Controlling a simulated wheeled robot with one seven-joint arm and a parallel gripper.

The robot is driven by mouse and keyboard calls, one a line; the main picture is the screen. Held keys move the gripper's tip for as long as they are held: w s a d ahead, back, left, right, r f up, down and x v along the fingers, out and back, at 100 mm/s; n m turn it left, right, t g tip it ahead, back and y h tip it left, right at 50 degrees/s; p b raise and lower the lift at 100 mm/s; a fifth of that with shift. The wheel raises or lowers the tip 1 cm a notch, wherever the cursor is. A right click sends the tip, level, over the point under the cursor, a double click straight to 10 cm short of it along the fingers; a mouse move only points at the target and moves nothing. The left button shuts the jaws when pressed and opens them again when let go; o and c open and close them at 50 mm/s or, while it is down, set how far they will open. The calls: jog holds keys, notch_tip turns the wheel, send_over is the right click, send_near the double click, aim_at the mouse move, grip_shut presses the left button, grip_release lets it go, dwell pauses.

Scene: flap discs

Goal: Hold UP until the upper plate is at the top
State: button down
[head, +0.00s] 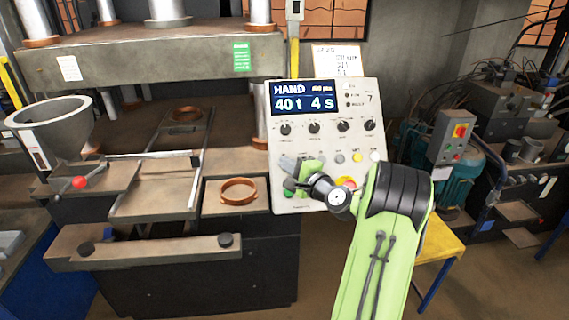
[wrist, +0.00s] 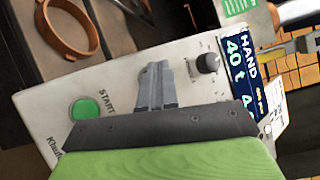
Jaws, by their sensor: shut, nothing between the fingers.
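The control panel (head: 326,95) is a pale upright box whose display (head: 303,97) reads HAND, 40 t, 4 s. My gripper (head: 287,163) is shut and empty at the panel's lower left. In the wrist view its fingertips (wrist: 155,66) lie over the panel face, between the green START button (wrist: 85,108) and a black knob (wrist: 207,63). No UP button is readable; my gripper covers part of that row, and I cannot tell whether the fingertips touch a button. The press's wide grey upper block (head: 140,68) is raised, with a clear gap above the lower bed.
A brown ring (head: 238,191) lies on a side plate left of the panel; it also shows in the wrist view (wrist: 70,25). A grey hopper (head: 50,125) stands at the left. A yellow stool (head: 441,250) and a blue-green motor (head: 450,170) are at the right.

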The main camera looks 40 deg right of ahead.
jog(key=shift+w+d+f, duration=0.2)
jog(key=shift+w+f, duration=0.05)
jog(key=shift+f, duration=0.05)
dwell(1.9)
dwell(2.8)
jog(key=shift+s+a+r, duration=0.4)
jog(key=shift+s+r, duration=0.1)
jog(key=shift+r, duration=0.05)
jog(key=s+a+r, duration=0.2)
jog(key=s+r, duration=0.1)
jog(key=shift+s+r, duration=0.1)
jog(key=shift+r, duration=0.05)
dwell(0.3)
jog(key=shift+a, duration=0.15)
